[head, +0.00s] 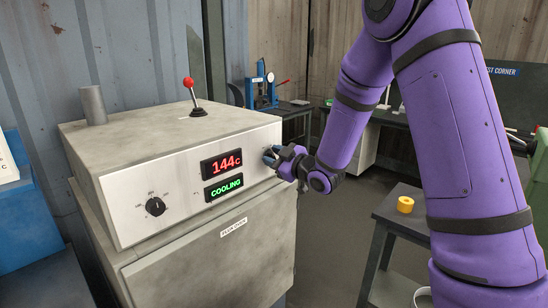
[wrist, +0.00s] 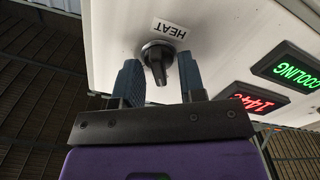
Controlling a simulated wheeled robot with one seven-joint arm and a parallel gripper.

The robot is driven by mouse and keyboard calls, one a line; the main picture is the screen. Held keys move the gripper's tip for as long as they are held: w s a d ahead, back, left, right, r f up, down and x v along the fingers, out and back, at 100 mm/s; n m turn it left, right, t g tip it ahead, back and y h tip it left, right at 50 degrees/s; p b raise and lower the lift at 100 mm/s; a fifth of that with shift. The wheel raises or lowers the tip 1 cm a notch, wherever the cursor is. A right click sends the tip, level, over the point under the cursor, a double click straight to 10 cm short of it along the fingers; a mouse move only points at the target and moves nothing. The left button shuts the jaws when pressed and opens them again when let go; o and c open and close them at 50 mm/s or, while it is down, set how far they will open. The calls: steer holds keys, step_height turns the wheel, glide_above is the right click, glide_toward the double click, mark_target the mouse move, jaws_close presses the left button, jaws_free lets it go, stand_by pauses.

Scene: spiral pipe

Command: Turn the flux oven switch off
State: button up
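The flux oven (head: 135,265) is a worn grey-white box with a "FLUX OVEN" label (head: 233,228). Its front panel shows a red "144c" display (head: 221,165) and a green "COOLING" display (head: 224,187). My gripper (head: 268,157) is at the panel's right end. The wrist view is upside down and shows a dark rotary switch (wrist: 158,62) beside a "HEAT" label (wrist: 170,28). My gripper's blue-grey fingers (wrist: 159,80) stand on either side of the switch handle, open, with gaps showing. In the head view my gripper hides this switch.
A black dial (head: 155,206) sits on the panel's left. A red-knobbed lever (head: 192,92) and a short pipe (head: 93,105) stand on the oven top. A side table (head: 405,222) with a yellow ring (head: 405,205) is to the right. Floor shows between oven and table.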

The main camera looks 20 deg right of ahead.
steer(key=v, duration=1.1)
steer(key=shift+w, duration=0.1)
steer(key=s+d+r+m+g+h, duration=0.4)
steer(key=s+r+m+h, duration=0.3)
steer(key=s+r+h, duration=0.25)
steer(key=s+a+r+m+g, duration=0.1)
steer(key=s+m+g, duration=0.1)
steer(key=s, duration=0.8)
steer(key=s+a+r+m+g, duration=0.1)
steer(key=s+a+m+g, duration=0.1)
steer(key=s, duration=0.9)
steer(key=m+g, duration=0.1)
steer(key=g, duration=0.1)
steer(key=shift+r+g+y, duration=0.3)
steer(key=shift+r+y, duration=0.05)
steer(key=shift+r, duration=0.05)
